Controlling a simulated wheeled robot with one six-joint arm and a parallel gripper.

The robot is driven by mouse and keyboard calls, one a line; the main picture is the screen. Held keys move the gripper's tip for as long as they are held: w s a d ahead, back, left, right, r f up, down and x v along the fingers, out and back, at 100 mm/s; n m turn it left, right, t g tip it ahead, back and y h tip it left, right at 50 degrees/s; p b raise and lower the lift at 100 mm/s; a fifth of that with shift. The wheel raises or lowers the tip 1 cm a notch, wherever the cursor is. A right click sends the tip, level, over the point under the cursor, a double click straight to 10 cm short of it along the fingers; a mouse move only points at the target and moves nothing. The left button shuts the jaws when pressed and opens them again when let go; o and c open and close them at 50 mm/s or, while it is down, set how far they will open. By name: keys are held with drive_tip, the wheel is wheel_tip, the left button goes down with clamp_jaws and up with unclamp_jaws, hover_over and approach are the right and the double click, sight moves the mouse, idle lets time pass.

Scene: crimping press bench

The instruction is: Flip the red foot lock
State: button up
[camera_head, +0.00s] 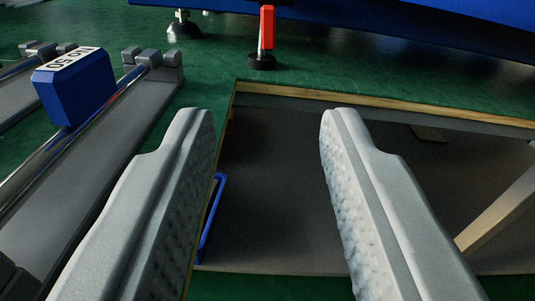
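The red foot lock (266,28) is a small upright red lever on a thin stem with a round black foot (261,62). It stands on the green floor under the edge of a blue machine body, at the top middle. My gripper (267,125) is open and empty, with its two grey, textured fingers pointing forward. The red lever lies beyond the fingertips, in line with the gap between them, and nothing touches it.
A grey levelling foot (183,27) stands left of the lock. The blue machine (430,25) overhangs at the top right. On the left are grey rails with a labelled blue block (75,88).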

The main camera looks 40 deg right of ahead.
drive_tip(key=shift+r, duration=0.1)
idle(0.3)
drive_tip(key=g+y, duration=0.2)
drive_tip(key=g, duration=0.2)
approach(269, 22)
drive_tip(key=shift+m, duration=0.3)
drive_tip(key=x, duration=1)
drive_tip(key=shift+w+d, duration=0.2)
drive_tip(key=shift+w, duration=0.1)
clamp_jaws()
